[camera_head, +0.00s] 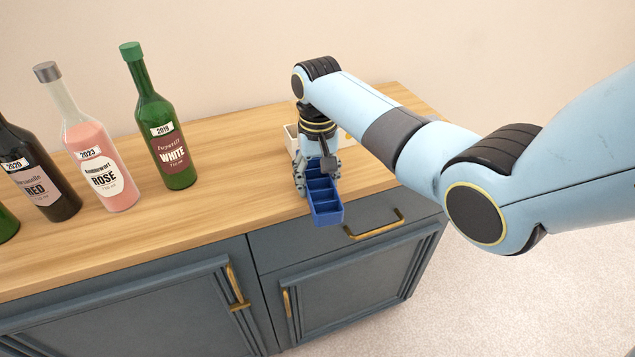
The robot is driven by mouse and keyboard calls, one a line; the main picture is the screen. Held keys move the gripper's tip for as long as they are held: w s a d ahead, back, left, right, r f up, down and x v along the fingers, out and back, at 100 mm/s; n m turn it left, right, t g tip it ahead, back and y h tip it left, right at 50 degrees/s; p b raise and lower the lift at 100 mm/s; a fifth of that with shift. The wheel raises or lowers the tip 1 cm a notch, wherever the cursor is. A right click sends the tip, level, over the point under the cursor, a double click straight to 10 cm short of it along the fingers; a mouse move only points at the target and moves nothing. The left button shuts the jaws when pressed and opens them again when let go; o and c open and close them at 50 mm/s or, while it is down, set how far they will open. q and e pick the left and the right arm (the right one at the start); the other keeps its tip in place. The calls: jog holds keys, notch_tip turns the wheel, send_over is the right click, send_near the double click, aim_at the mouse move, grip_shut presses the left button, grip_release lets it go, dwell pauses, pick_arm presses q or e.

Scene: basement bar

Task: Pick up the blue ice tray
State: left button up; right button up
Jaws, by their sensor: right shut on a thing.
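The blue ice tray (324,203) is a small narrow tray with several compartments. It is at the front edge of the wooden counter, with its near end reaching out past the edge. My right gripper (316,172) comes down from above and is shut on the far part of the tray, which it partly hides. I cannot tell whether the tray touches the counter. My left gripper is not in view.
A green bottle (166,135), a rosé bottle (99,165) and a dark red-wine bottle (40,180) stand on the counter (232,190) at left. A white container (292,139) stands behind my right gripper, partly hidden. Grey cabinets (340,285) with brass handles are below.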

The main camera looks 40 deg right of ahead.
jog(key=c, duration=0.5)
jog(key=shift+r, duration=0.1)
